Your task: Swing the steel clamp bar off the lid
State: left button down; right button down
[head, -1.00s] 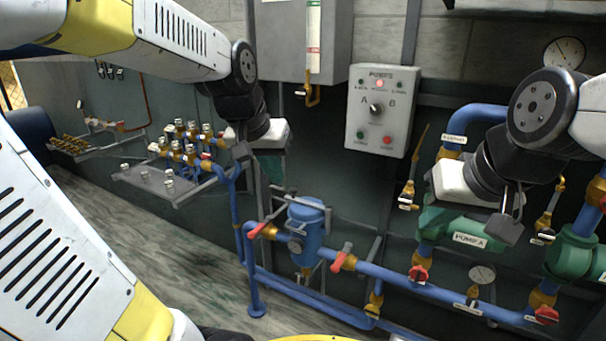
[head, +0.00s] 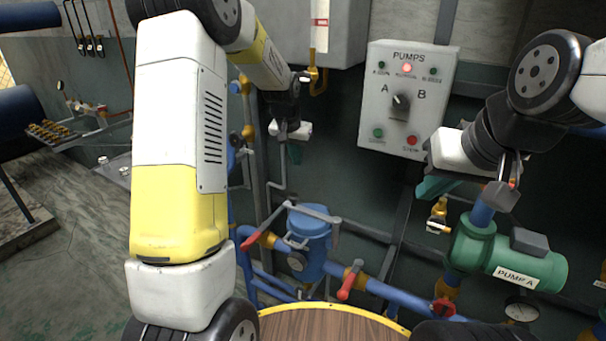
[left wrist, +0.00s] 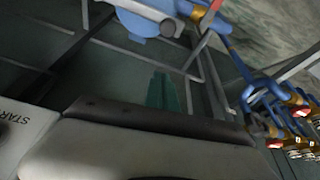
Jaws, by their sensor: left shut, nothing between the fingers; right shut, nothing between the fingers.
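The blue strainer pot (head: 311,262) stands on the blue pipe run at the lower middle of the head view. The grey steel clamp bar (head: 318,214) lies across its blue lid. In the left wrist view, the pot (left wrist: 140,22) and the bar (left wrist: 150,11) show at the top, partly cut off. My left gripper (head: 294,153) is shut and empty, above the lid and apart from it. Its teal fingers (left wrist: 163,92) also show in the left wrist view. My right gripper (head: 436,187) is shut and empty, up at the right in front of the wall.
Red-handled valves (head: 350,280) flank the pot. The pump control box (head: 405,100) hangs on the wall behind. Green pump A (head: 508,258) is at the right, below my right gripper. A round wooden top with yellow rim (head: 330,323) lies at the bottom. Grey frame struts stand behind the pot.

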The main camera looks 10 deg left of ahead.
pick_arm(q)
jog(key=f, duration=1)
jog(key=shift+s, duration=0.3)
dwell(0.4)
